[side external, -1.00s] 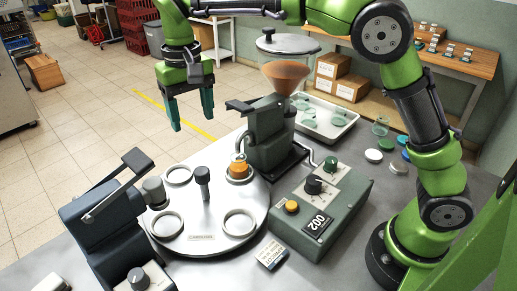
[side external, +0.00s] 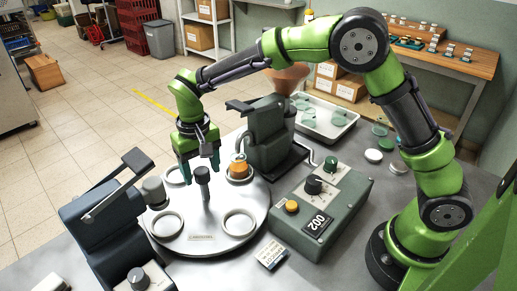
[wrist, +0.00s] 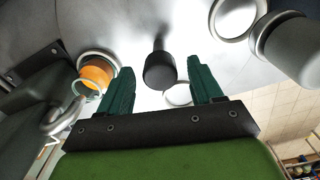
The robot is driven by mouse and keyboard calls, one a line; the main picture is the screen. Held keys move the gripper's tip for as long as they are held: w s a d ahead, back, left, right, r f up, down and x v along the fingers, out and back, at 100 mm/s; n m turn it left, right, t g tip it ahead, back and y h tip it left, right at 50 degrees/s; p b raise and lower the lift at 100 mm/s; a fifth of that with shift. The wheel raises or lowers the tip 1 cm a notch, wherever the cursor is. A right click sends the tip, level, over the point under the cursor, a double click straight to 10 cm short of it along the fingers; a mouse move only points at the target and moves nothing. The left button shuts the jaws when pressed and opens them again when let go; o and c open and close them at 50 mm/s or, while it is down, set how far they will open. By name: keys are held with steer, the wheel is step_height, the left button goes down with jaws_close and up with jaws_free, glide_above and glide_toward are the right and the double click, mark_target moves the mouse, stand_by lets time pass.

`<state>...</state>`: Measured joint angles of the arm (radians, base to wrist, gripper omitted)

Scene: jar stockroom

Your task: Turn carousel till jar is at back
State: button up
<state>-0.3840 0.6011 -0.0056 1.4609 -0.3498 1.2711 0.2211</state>
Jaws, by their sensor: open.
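The carousel (side external: 205,240) is a round metal plate with several raised rings and a dark upright post (side external: 203,188) at its middle. The jar (side external: 238,168), with orange contents, sits in a ring on the plate's back right side, beside the grey filling machine. My gripper (side external: 200,172) is open and empty, fingers pointing down, above the carousel close to the post's top. In the wrist view the post's knob (wrist: 160,72) shows between the two green fingers, apart from both. The jar also shows there (wrist: 97,72), left of the fingers. My gripper partly hides the back ring.
The filling machine (side external: 268,135) stands close behind the jar. A dark machine (side external: 105,220) with a lever stands at the left, its head at the carousel's edge. A green control box (side external: 320,205) reading 002 is at the right.

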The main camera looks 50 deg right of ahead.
steer(key=shift+c, duration=0.3)
jaws_close()
steer(key=shift+m, duration=0.5)
steer(key=shift+r+m, duration=0.1)
steer(key=shift+m, duration=8.4)
